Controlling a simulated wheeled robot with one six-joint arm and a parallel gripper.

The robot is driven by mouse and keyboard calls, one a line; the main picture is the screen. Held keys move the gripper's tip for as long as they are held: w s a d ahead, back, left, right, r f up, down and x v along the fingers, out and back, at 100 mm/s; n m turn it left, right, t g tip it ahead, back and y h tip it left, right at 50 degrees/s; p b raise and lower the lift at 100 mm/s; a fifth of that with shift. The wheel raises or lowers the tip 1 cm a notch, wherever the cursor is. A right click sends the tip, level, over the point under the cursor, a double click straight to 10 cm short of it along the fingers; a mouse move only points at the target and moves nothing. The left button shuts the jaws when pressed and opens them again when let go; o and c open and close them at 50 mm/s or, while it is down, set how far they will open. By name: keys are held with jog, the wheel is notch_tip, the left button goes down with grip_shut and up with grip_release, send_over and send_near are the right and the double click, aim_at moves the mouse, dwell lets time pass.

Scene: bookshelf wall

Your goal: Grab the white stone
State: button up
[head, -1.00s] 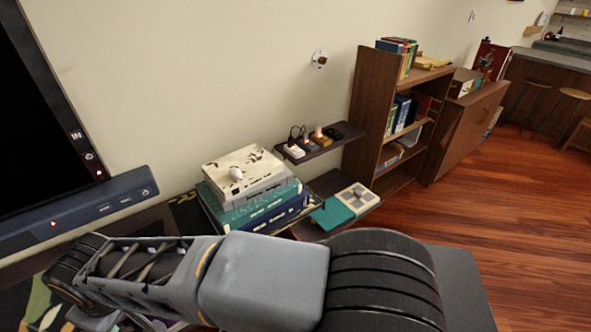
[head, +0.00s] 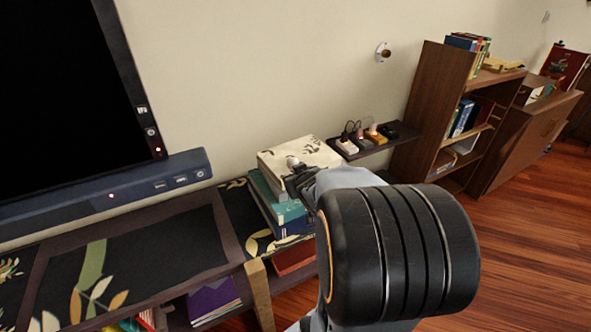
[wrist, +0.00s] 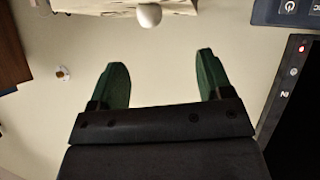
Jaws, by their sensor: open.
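The white stone (head: 293,162) is a small pale rounded lump on top of the stack of books (head: 275,206), at the edge of the top cream book (head: 310,152). In the wrist view the stone (wrist: 149,16) shows near the top edge, beyond the fingertips and roughly between their lines. My gripper (head: 299,180) is close to the stone in the head view, and my arm hides part of the stack. In the wrist view the green fingers of my gripper (wrist: 162,64) are spread apart with nothing between them.
A small wall shelf (head: 372,142) with plugged-in devices is right of the stack. A brown bookcase (head: 432,110) stands further right. A screen (head: 60,90) and a dark soundbar (head: 110,196) are at left, above a low patterned cabinet (head: 140,262).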

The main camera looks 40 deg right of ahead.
jog(key=d+f+t+y+b, duration=0.1)
jog(key=d+f+t+b, duration=0.15)
jog(key=d, duration=0.25)
jog(key=t+y, duration=0.1)
jog(key=t, duration=0.1)
send_near(295, 162)
jog(key=w+d+f, duration=0.1)
jog(key=w+f, duration=0.1)
jog(key=w, duration=0.2)
jog(key=shift+n, duration=0.3)
jog(key=shift+a+r+p+x, duration=0.1)
jog(key=shift+p+x, duration=0.1)
jog(key=shift+x, duration=1.2)
jog(key=shift+a+r+p+x, duration=0.1)
jog(key=shift+r+p+x, duration=0.1)
jog(key=shift+x, duration=1.2)
jog(key=shift+w, duration=0.1)
jog(key=c, duration=1)
jog(key=shift+r, duration=0.1)
